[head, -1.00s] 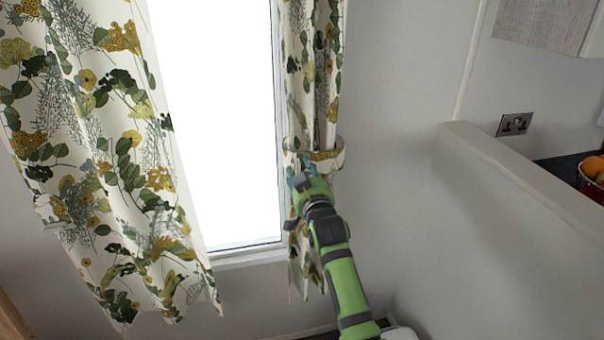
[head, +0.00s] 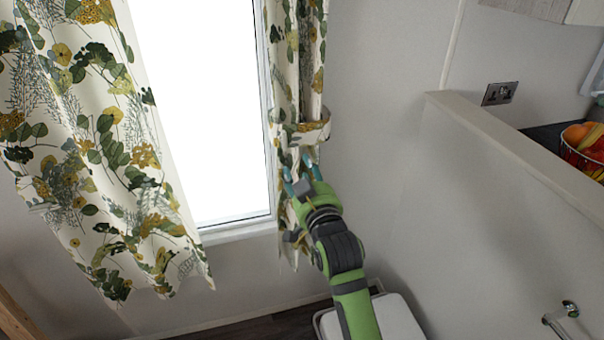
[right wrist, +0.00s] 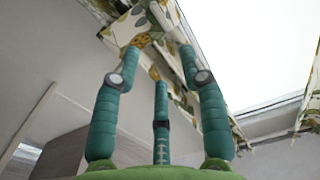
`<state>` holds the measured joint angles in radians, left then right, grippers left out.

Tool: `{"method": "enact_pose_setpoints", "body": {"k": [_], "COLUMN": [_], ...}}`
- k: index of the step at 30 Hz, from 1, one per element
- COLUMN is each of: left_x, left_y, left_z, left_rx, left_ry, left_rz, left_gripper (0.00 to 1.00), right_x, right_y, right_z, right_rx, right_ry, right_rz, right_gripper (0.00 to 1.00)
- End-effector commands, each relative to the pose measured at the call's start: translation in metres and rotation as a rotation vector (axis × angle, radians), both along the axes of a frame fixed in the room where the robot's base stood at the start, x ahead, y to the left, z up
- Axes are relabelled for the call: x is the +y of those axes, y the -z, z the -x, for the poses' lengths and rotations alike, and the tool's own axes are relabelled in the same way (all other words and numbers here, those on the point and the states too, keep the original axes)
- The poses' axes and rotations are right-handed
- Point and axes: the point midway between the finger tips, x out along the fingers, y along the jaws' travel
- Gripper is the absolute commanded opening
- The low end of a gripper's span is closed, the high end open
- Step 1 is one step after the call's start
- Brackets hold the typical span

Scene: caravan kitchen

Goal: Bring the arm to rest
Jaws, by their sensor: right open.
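My right gripper (head: 301,172) is open and empty, with its teal fingers pointing up. In the head view it is just below the tieback band of the right curtain (head: 298,60). Its fingers also show in the right wrist view (right wrist: 160,95), spread apart, with the patterned curtain cloth beyond them. The tieback (head: 305,130) gathers the right curtain. The left curtain (head: 90,150) hangs loose beside the bright window (head: 200,100). Whether the fingertips touch the cloth cannot be told. My left gripper is not in view.
A partition wall with a pale top ledge (head: 500,130) stands to the right. Beyond it are a wire bowl of fruit (head: 582,145) and a wall socket (head: 499,93). A white box-like thing (head: 398,318) is low behind my arm. A metal handle (head: 560,315) is at lower right.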

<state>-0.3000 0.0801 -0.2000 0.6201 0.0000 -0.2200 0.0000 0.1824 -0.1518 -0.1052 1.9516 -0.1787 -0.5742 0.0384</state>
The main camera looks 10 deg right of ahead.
Motion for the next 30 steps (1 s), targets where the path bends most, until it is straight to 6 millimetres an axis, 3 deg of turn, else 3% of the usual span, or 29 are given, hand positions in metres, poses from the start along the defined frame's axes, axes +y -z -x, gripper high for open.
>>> {"method": "enact_pose_setpoints", "body": {"k": [10,14,17,23,26,30], "left_x": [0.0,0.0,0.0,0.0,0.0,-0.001], "left_y": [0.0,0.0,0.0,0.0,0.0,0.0], "left_z": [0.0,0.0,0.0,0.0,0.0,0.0], "left_rx": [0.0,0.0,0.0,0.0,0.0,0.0], "left_ry": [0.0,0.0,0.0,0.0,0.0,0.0], "left_rz": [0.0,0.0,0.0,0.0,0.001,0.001], "left_gripper": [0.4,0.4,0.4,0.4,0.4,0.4], "right_x": [0.0,0.003,0.009,0.016,0.016,0.011], "right_y": [0.001,0.026,0.077,0.225,0.297,0.388], "right_z": [0.002,0.0,0.0,0.028,0.058,0.116], "right_rx": [0.002,0.046,0.137,0.391,0.52,0.695], "right_ry": [0.0,-0.01,-0.028,-0.077,-0.097,-0.12], "right_rz": [0.001,0.01,0.028,0.072,0.09,0.114], "right_gripper": [0.42,0.42,0.42,0.42,0.42,0.42]}}
